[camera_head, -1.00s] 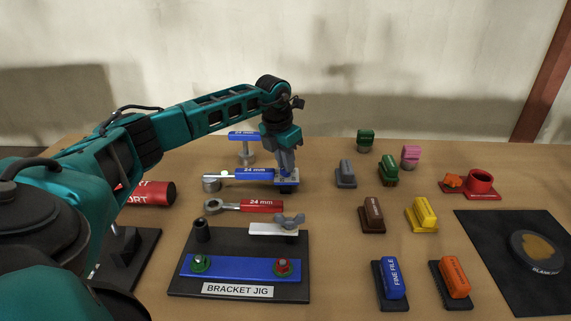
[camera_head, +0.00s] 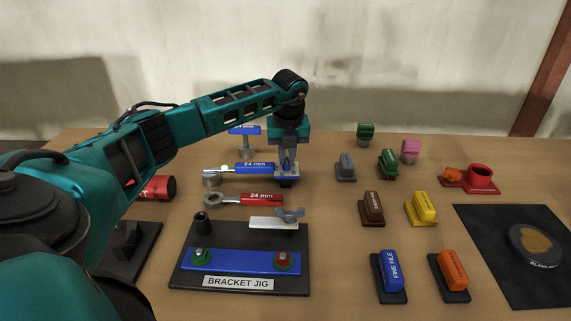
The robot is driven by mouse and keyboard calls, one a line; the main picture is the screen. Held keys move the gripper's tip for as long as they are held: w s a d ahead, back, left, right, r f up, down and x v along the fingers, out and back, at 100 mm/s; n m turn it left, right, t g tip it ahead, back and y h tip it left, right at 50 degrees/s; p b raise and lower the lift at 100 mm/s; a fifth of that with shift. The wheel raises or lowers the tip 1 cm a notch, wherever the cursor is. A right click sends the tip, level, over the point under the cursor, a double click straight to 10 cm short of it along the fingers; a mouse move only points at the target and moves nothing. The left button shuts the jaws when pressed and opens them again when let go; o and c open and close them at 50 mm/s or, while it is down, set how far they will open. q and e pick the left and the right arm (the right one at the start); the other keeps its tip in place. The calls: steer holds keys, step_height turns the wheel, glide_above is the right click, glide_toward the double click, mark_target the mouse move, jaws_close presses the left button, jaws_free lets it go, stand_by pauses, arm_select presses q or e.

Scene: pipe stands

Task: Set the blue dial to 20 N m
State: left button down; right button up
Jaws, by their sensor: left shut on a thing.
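A wrench with a blue handle (camera_head: 252,168) marked "24 mm" lies on the table, its silver head (camera_head: 211,180) to the left. My left gripper (camera_head: 287,166) points down over the right end of this handle and is shut there on a small blue part, seemingly the blue dial. The gripper covers most of that part, so its scale and setting cannot be read. My right gripper is not in view.
A red-handled wrench (camera_head: 258,199) lies just in front, and a blue T-shaped tool (camera_head: 245,131) stands behind. The bracket jig (camera_head: 185,278) is nearer.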

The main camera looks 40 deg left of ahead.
mark_target(287, 162)
arm_select(q)
steer(key=c, duration=1.4)
jaws_free()
steer(key=shift+o, duration=0.2)
steer(key=shift+r, duration=0.15)
steer(key=shift+a+v, duration=0.2)
steer(key=shift+v, duration=1.1)
steer(key=shift+w+r, duration=0.2)
steer(key=shift+r, duration=0.25)
steer(key=v, duration=1.2)
steer(key=shift+s, duration=0.1)
